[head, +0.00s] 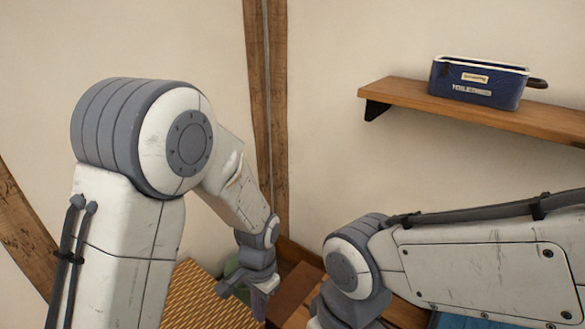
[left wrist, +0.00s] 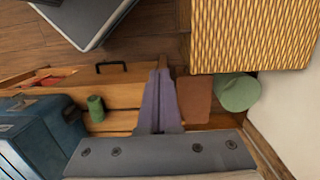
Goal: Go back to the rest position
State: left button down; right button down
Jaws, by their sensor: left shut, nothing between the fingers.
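My left gripper (head: 258,300) hangs low at the bottom middle of the head view, at the end of the left arm. In the left wrist view its purple-grey fingers (left wrist: 160,92) are together with nothing between them. They point down over wooden boards and a brown flat surface; I cannot tell the height above them. My right arm comes in from the right of the head view and bends down past the bottom edge. Its gripper is out of the picture.
A wooden shelf (head: 400,92) on the right wall holds a blue box (head: 475,88). In the left wrist view, a yellow woven surface (left wrist: 250,30), a green rounded object (left wrist: 237,92), a small green cylinder (left wrist: 96,108) and a blue case (left wrist: 45,135) surround the gripper.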

pick_arm(q)
jog(key=s+d+r+t+h+p, duration=0.1)
jog(key=s+d+r+h, duration=0.15)
jog(key=s+r, duration=1.3)
notch_tip(320, 180, up, 14)
jog(key=p, duration=1.5)
jog(key=shift+y, duration=0.45)
jog(key=shift+d, duration=0.1)
